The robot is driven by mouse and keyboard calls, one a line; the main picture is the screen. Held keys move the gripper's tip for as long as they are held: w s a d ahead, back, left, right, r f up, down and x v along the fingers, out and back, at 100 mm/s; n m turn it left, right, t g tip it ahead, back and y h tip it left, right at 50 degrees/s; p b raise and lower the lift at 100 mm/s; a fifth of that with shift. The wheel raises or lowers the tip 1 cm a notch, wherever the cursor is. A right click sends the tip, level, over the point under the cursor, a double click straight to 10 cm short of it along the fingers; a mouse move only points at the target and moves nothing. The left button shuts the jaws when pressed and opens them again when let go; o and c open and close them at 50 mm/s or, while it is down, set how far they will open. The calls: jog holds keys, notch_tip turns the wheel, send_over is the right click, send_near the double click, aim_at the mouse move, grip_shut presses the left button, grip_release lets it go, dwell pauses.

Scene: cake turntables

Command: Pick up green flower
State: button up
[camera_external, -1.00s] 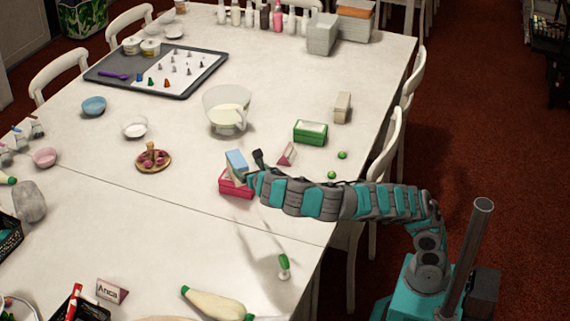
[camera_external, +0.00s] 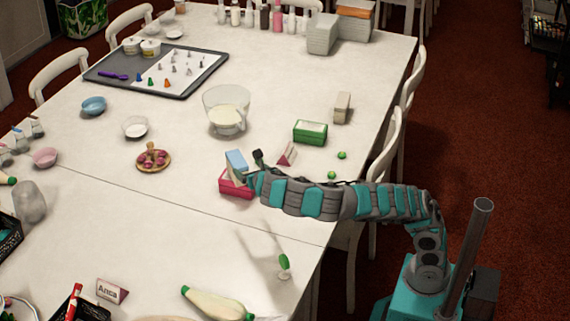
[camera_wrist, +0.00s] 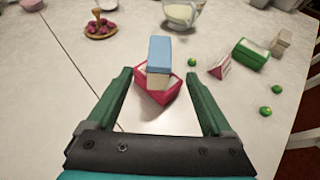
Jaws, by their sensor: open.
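Small green round pieces lie on the white table; I cannot make out petals. In the external view, one (camera_external: 342,155) is right of a green box and another (camera_external: 331,175) is nearer the table's right edge. In the wrist view, two lie at the right, a nearer one (camera_wrist: 265,111) and a farther one (camera_wrist: 276,89), and a third (camera_wrist: 192,62) is just beyond my right finger. My gripper (camera_external: 247,168), also in the wrist view (camera_wrist: 158,76), is open and empty. Its fingers point toward a red box (camera_wrist: 172,84) with a blue-topped block (camera_wrist: 159,52).
A green box (camera_external: 310,132), a pink-edged card (camera_external: 287,153) and a clear jug (camera_external: 228,110) stand beyond my gripper. A plate of pink pieces (camera_external: 154,158) is to the left. A green-topped white piece (camera_external: 284,266) stands near the front. Chairs line the right edge.

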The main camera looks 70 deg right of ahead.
jog(key=shift+c, duration=0.8)
